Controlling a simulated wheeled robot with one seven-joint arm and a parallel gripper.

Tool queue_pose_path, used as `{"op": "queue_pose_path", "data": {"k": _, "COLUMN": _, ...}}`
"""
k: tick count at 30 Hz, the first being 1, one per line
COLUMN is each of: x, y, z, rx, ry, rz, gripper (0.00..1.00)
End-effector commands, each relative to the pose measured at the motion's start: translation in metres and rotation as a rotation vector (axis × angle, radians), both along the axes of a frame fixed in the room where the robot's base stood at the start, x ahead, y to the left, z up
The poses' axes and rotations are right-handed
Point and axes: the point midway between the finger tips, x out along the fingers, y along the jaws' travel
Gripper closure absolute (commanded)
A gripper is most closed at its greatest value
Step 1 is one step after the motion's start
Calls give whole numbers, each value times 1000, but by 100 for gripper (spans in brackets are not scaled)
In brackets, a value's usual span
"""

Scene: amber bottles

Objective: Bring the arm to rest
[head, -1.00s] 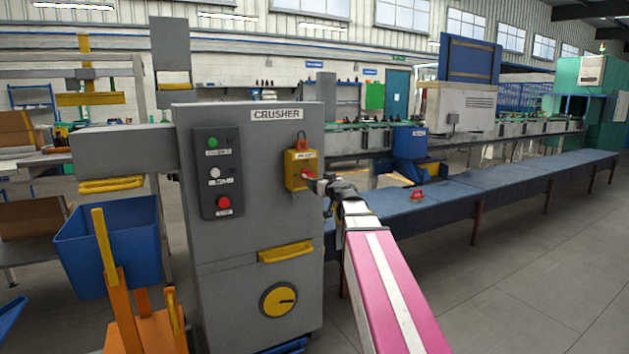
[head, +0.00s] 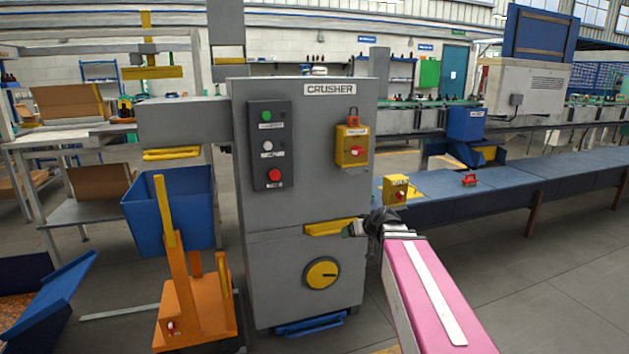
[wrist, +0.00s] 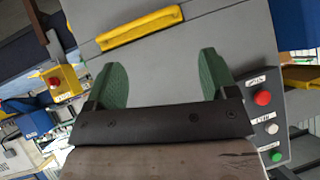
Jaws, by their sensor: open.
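My gripper (head: 352,229) is in front of the grey crusher cabinet (head: 300,210), close to the right end of its yellow handle (head: 330,228) in the head view. In the wrist view my gripper (wrist: 163,82) shows two green fingers spread wide apart, with nothing between them. The cabinet's grey front lies beyond the fingertips, and the yellow handle (wrist: 140,27) is ahead of them. I cannot tell the exact gap to the cabinet. My pink arm link (head: 435,295) reaches in from the lower right.
A yellow box with a red knob (head: 351,147) is on the cabinet front, beside a button panel (head: 269,146). Another yellow box (head: 396,189) is on the blue bench (head: 440,187). Open floor lies at the right.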

Motion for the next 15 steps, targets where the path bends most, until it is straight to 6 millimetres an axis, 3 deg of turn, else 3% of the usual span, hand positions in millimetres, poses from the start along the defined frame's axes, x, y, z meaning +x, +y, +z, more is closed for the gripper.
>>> {"op": "queue_pose_path", "data": {"k": 1, "x": -21, "y": 3, "z": -28, "rx": -22, "ry": 96, "rz": -3, "gripper": 21}}
{"op": "queue_pose_path", "data": {"k": 6, "x": -86, "y": -2, "z": -106, "rx": -128, "ry": 413, "rz": -72, "gripper": 21}}
{"op": "queue_pose_path", "data": {"k": 10, "x": -134, "y": -13, "z": -148, "rx": -228, "ry": 611, "rz": -158, "gripper": 21}}
{"op": "queue_pose_path", "data": {"k": 15, "x": -174, "y": -28, "z": -176, "rx": -333, "ry": 762, "rz": -259, "gripper": 21}}
